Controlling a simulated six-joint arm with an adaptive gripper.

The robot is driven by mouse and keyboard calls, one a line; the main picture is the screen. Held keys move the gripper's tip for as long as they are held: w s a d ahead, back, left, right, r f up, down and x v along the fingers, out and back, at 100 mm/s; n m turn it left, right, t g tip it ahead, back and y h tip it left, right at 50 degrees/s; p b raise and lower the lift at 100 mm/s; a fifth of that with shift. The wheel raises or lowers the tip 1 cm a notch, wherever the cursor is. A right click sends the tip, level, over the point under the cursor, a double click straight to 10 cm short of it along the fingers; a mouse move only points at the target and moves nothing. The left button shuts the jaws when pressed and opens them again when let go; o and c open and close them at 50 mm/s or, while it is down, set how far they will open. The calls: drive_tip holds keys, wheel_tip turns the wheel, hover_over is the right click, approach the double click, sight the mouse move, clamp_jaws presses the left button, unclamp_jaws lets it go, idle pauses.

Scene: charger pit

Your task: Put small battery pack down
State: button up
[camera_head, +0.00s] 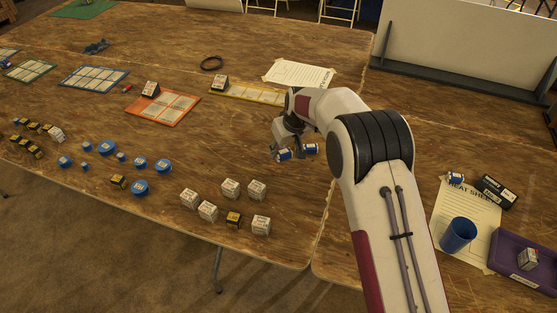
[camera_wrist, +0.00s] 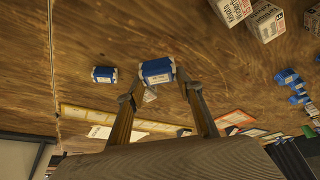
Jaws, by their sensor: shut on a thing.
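My gripper (camera_head: 281,147) is over the wooden table, left of the table seam. In the wrist view my gripper (camera_wrist: 158,78) has its two fingers on either side of a small blue-and-white battery pack (camera_wrist: 156,67), shut on it. The held pack (camera_head: 284,155) shows low at the fingers in the head view. I cannot tell whether it touches the table. A second, similar blue-and-white pack (camera_head: 311,148) lies close by on the right, apart from the held one; it also shows in the wrist view (camera_wrist: 104,75). A third small blue pack (camera_head: 456,178) lies further right.
White boxes (camera_head: 230,188) and blue round items (camera_head: 140,187) stand to the left. A yellow-edged card (camera_head: 247,93) and orange card (camera_head: 163,107) lie behind. A blue cup (camera_head: 458,235) and purple tray (camera_head: 510,255) are at right. Bare wood surrounds the gripper.

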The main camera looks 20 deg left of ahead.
sight(284, 152)
drive_tip(key=shift+f, duration=1.4)
drive_tip(key=shift+f, duration=0.1)
drive_tip(key=shift+f, duration=1.75)
drive_tip(key=shift+f, duration=0.1)
drive_tip(key=o, duration=1.2)
drive_tip(key=shift+c, duration=0.2)
drive_tip(key=v, duration=1.2)
